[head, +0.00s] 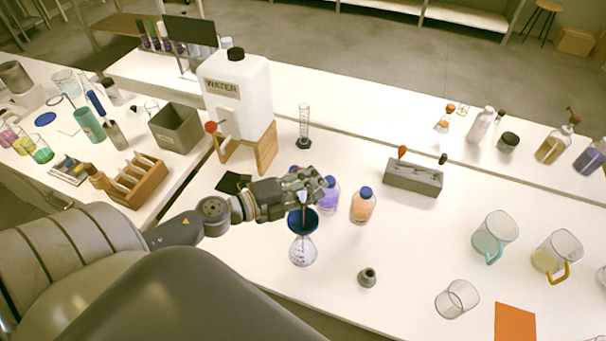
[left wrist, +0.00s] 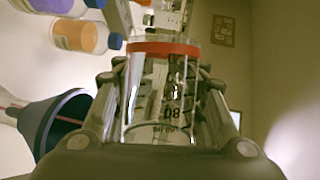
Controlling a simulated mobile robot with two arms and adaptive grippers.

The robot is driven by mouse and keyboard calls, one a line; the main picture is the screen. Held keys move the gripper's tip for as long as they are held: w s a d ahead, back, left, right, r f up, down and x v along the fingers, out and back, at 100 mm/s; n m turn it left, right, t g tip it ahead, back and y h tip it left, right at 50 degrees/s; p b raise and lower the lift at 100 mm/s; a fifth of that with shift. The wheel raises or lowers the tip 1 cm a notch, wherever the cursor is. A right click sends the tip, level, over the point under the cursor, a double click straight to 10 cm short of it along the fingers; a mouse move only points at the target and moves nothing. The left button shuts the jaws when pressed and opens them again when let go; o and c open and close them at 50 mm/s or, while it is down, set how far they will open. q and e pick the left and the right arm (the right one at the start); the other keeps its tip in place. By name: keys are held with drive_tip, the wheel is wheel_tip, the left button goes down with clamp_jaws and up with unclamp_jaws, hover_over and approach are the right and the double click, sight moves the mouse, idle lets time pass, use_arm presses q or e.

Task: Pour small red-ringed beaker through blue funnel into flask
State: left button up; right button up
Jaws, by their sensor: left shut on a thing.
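My left gripper (head: 302,187) is shut on the small clear beaker (left wrist: 160,108), which has a red ring near its rim and dark graduation marks in the left wrist view. In the head view the gripper mostly hides the beaker. The blue funnel (head: 313,223) sits in the neck of the clear flask (head: 303,252), just below the gripper. The funnel (left wrist: 42,122) also shows left of the beaker in the left wrist view. A thin pale and reddish streak shows over the funnel's mouth; I cannot tell what it is. My right gripper is out of view.
A purple bottle (head: 328,198) and an orange bottle (head: 362,208) with blue caps stand close right of the gripper. A white water tank (head: 240,95) on a wooden stand is behind. A small grey piece (head: 367,278) stands to the right of the flask.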

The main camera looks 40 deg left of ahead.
use_arm(q)
drive_tip(key=shift+f+m+t+b, duration=0.3)
drive_tip(key=shift+m+b, duration=0.1)
drive_tip(key=shift+b, duration=0.45)
idle(1.4)
drive_tip(key=shift+s+d+r+m+b, duration=0.15)
drive_tip(key=shift+m+b, duration=0.25)
drive_tip(key=shift+b, duration=0.3)
idle(1.9)
idle(0.7)
drive_tip(key=p, duration=0.2)
drive_tip(key=n+p, duration=0.1)
drive_tip(key=p, duration=0.1)
drive_tip(key=n+p, duration=0.1)
drive_tip(key=p, duration=0.2)
drive_tip(key=shift+w+a+r+g, duration=0.2)
drive_tip(key=shift+w+r+g, duration=0.1)
drive_tip(key=shift+g, duration=0.1)
